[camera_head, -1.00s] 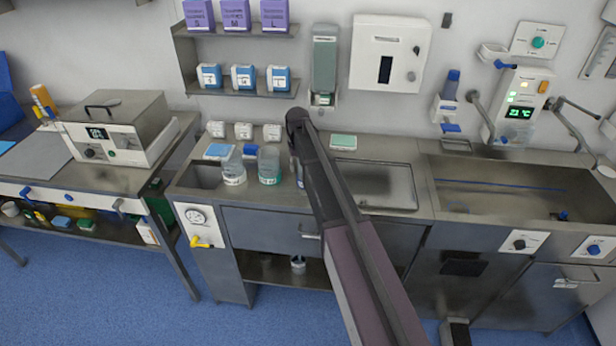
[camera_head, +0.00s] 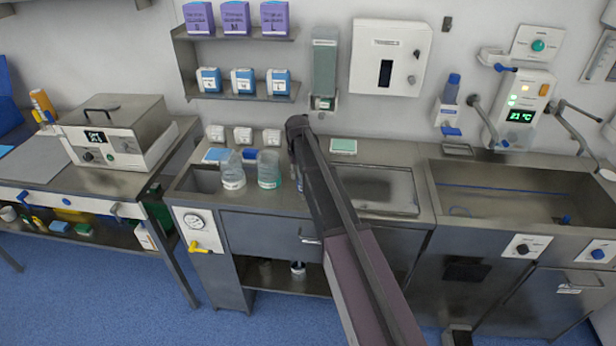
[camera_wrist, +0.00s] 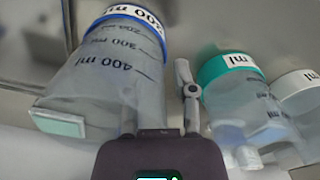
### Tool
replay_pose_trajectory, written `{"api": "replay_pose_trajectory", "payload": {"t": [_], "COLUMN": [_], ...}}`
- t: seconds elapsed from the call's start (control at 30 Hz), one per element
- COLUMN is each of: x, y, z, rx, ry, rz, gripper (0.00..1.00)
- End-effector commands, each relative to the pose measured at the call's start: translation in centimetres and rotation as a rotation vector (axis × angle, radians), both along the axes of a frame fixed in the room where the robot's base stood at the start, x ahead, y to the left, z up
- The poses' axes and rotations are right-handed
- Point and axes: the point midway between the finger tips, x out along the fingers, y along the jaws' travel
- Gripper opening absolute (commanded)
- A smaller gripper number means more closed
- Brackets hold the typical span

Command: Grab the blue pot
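The blue pot (camera_wrist: 105,75) is a clear beaker with a blue ring and ml marks, large at the left of the wrist view. In the head view my arm seems to hide it. My gripper (camera_wrist: 160,108) is open. Its right finger stands in the gap between the blue pot and a green-ringed pot (camera_wrist: 240,95). Its left finger is partly covered by the blue pot's clear wall; I cannot tell whether it touches. The green-ringed pot (camera_head: 269,170) and a white-ringed pot (camera_head: 232,172) stand on the counter left of my arm.
The white-ringed pot (camera_wrist: 298,95) is close beside the green one at the right of the wrist view. A wall shelf (camera_head: 245,93) with small boxes hangs above. A sink (camera_head: 510,195) lies to the right. A steel device (camera_head: 120,130) stands at left.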

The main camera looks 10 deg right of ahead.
Motion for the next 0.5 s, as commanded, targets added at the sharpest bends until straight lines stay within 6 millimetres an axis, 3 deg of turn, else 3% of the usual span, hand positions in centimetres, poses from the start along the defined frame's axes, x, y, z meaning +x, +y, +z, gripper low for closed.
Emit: {"api": "replay_pose_trajectory", "payload": {"t": [0.03, 0.07, 0.5], "x": [0.00, 0.00, 0.00], "y": [0.10, 0.11, 0.10], "z": [0.00, 0.00, 0.02], "rx": [0.000, 0.000, 0.000], "ry": [0.000, 0.000, 0.000], "rz": [0.001, 0.001, 0.001], "gripper": [0.09, 0.00, 0.00]}}
